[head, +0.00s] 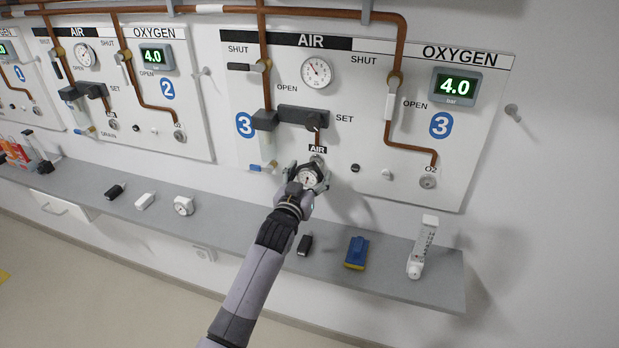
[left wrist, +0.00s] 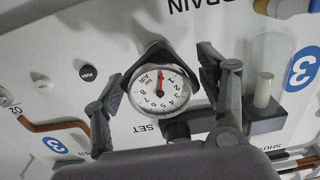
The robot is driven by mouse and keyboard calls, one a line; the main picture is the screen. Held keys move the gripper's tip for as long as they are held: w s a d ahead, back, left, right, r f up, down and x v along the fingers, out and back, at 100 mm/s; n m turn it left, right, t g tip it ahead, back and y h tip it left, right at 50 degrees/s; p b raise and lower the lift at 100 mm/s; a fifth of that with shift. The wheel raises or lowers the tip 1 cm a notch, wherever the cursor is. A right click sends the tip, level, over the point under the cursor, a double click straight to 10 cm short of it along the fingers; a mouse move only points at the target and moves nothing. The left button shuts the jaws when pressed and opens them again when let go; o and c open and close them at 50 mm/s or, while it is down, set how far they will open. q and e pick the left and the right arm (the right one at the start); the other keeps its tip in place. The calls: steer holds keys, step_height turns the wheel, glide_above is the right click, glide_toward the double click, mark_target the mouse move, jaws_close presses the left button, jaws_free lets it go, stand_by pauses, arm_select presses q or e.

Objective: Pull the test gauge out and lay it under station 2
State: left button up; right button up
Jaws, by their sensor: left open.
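The test gauge (head: 308,179) is a small round white dial in a dark housing, at the AIR outlet of station 3. In the left wrist view the gauge (left wrist: 160,92) faces me, upside down, with a red needle. My left gripper (head: 305,176) is open around it. In the left wrist view one finger is on each side of the dial, and visible gaps show between fingers and dial. Station 2 (head: 168,89) is the panel to the left, with the grey shelf (head: 145,217) below it. My right gripper is not in view.
Below station 2 the shelf holds a black piece (head: 115,191), a white piece (head: 145,201) and a round white-faced device (head: 183,206). Below station 3 are a small black piece (head: 305,244), a blue-yellow block (head: 356,252) and a white flowmeter (head: 422,247). Bare shelf lies between these items.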

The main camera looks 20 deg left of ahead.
arm_select(q)
steer(key=shift+w, duration=0.35)
steer(key=shift+c, duration=0.4)
steer(key=shift+r, duration=0.1)
steer(key=c, duration=1.1)
